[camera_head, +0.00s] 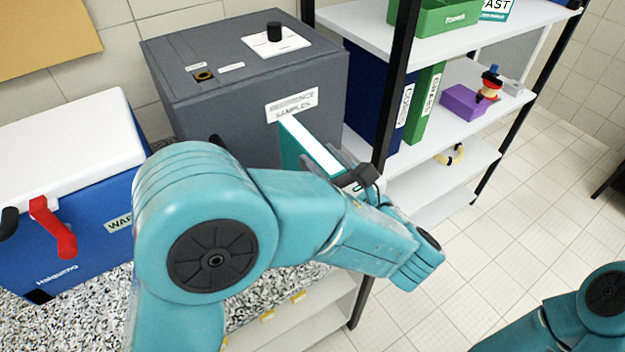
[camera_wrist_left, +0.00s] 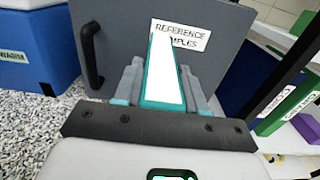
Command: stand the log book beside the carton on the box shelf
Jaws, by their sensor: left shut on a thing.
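A teal book with a white page edge (camera_head: 312,150), which I take as the log book, is held in front of the grey cabinet. It also shows in the left wrist view (camera_wrist_left: 165,75), standing between the two fingers. My left gripper (camera_wrist_left: 161,85) is shut on it; in the head view my own arm hides most of the gripper and the book's lower part. A shelf rack (camera_head: 455,125) stands to the right of the book. Its middle board bears a purple box (camera_head: 463,103), a blue binder and a green binder. I cannot tell which thing is the carton. My right gripper is out of view.
The grey cabinet (camera_head: 215,115) with a label stands close behind the book. A black rack post (camera_head: 392,95) rises just right of it. A blue cooler (camera_head: 75,235) with a white lid stands on the speckled counter at left. A green bin (camera_head: 447,18) is on the upper board.

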